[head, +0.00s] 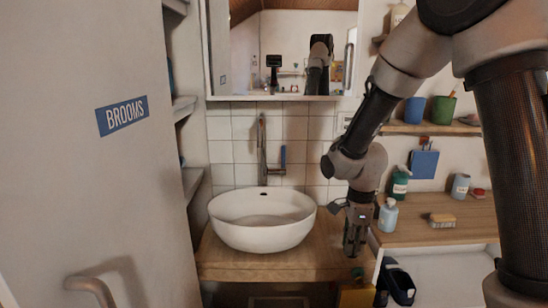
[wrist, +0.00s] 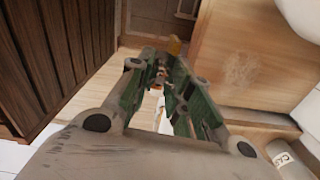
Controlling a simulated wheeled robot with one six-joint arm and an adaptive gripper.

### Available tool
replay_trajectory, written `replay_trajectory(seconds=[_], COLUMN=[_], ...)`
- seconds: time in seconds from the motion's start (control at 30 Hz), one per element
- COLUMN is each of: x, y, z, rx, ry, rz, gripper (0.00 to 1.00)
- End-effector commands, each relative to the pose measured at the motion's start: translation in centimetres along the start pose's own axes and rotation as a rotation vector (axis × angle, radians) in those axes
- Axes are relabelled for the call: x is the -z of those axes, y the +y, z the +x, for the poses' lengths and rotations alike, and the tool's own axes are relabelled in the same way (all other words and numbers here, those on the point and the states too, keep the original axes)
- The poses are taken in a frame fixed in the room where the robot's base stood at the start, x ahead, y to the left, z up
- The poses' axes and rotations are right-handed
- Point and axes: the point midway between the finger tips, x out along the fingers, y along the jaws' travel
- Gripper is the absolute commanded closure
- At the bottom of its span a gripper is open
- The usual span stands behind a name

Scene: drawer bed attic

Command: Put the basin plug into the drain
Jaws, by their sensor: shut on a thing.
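The white round basin (head: 262,235) stands on a wooden counter in the head view. Its drain is hidden behind the near rim; only a dark slot shows high on the inner back wall. My gripper (head: 354,250) points down to the right of the basin, apart from it, by the counter's right end. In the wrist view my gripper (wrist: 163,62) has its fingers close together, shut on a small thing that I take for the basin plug. The plug is hidden between the fingers, and I see it nowhere else.
A tall tap (head: 263,150) stands behind the basin. A door (head: 85,190) marked BROOMS fills the left. Air above the basin is clear.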

Motion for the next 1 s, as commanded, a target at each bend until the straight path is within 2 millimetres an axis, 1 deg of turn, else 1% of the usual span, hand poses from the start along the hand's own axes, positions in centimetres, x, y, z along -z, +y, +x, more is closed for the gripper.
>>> replay_trajectory(seconds=[0.17, 0.27, 0.47, 0.57, 0.6, 0.73, 0.8, 0.9, 1.0], x=[-0.1, -0.2, -0.7, -0.9, -0.9, -0.6, -0.2, 0.6, 1.9], y=[-0.1, -0.3, -1.3, -2.1, -2.6, -4.2, -5.2, -6.5, -7.8], z=[0.0, -0.1, -0.3, -0.3, -0.2, 0.4, 0.9, 1.8, 2.9], rx=[0.0, 0.0, 0.0, 0.0, -0.001, -0.001, -0.001, -0.002, -0.003], ry=[0.0, 0.0, 0.0, 0.0, 0.0, 0.0, 0.0, -0.001, -0.001], rz=[-0.148, -0.265, -0.574, -0.803, -0.906, -1.232, -1.391, -1.585, -1.724], gripper=[1.0, 1.0, 1.0, 1.0, 1.0, 1.0, 1.0, 1.0, 1.0])
